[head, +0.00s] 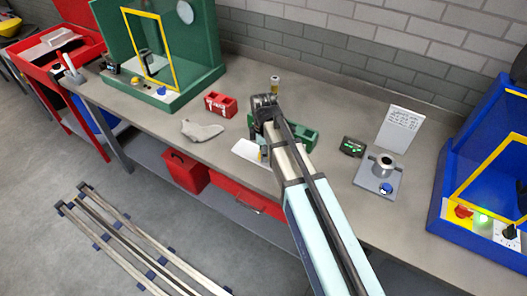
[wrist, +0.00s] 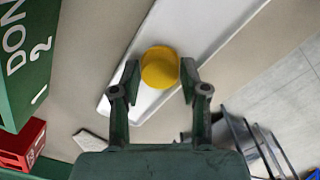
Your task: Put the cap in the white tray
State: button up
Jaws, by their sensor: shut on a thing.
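The yellow cap (wrist: 160,65) sits between the two fingertips of my gripper (wrist: 160,80) in the wrist view, and the gripper is shut on it. Behind the cap in that view is the white tray (wrist: 205,38), long and shallow. The cap overlaps the tray's area there; its height above the floor of the tray is hard to tell. In the head view the white tray (head: 245,150) lies near the bench's front edge, partly hidden by my arm. A small yellow spot shows by the gripper there.
A green box (head: 302,136) with white lettering stands close by the tray, partly behind my arm. A red box (head: 220,104) and a grey wedge-like piece (head: 201,130) lie to the left. A metal fixture (head: 383,166) and a sign (head: 399,129) stand to the right.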

jog(key=shift+f, duration=0.15)
jog(key=o, duration=0.7)
jog(key=shift+c, duration=0.2)
notch_tip(320, 180, up, 12)
jog(key=b, duration=0.3)
